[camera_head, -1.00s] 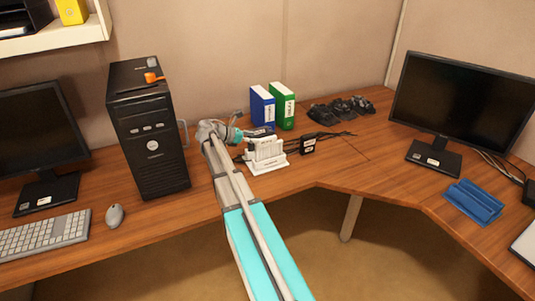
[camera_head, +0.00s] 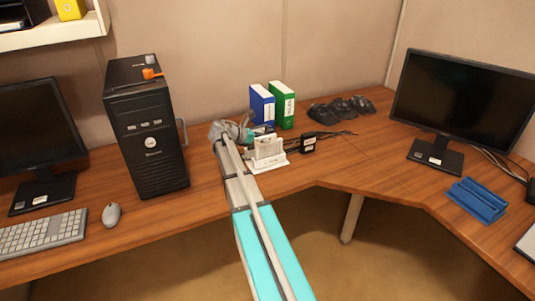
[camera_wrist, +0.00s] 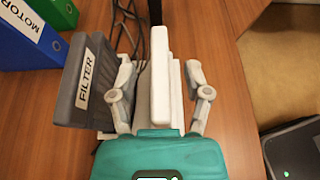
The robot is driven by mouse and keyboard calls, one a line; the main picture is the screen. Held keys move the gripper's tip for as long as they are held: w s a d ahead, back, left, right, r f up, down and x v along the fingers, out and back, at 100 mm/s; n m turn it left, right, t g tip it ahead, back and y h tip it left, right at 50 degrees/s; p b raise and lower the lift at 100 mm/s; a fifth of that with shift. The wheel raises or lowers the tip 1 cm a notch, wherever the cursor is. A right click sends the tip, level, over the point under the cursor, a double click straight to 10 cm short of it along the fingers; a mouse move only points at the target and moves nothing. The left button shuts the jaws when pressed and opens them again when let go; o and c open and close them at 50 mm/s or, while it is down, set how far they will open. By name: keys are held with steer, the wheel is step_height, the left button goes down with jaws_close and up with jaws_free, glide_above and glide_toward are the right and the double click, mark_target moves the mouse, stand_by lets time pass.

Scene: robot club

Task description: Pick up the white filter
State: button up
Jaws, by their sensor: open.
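The white filter, a flat white block (camera_wrist: 160,95), stands upright between the two fingers of my gripper (camera_wrist: 160,82) in the wrist view. The fingers are apart, one on each side, with gaps to the block. A dark grey block (camera_wrist: 84,85) labelled FILTER stands just left of the left finger. In the head view, my gripper (camera_head: 252,132) is at the white holder (camera_head: 270,164) on the desk, partly hidden by my arm. White upright pieces (camera_head: 268,146) show in the holder; I cannot tell them apart there.
Blue (camera_head: 262,105) and green (camera_head: 282,106) binders stand behind the holder. A black computer tower (camera_head: 147,135) stands to the left. A small black box (camera_head: 307,146) with cables lies to the right.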

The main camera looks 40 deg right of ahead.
steer(key=shift+s+d+f, duration=0.1)
steer(key=shift+d+f, duration=0.05)
steer(key=shift+d, duration=0.15)
stand_by(0.4)
jaws_close()
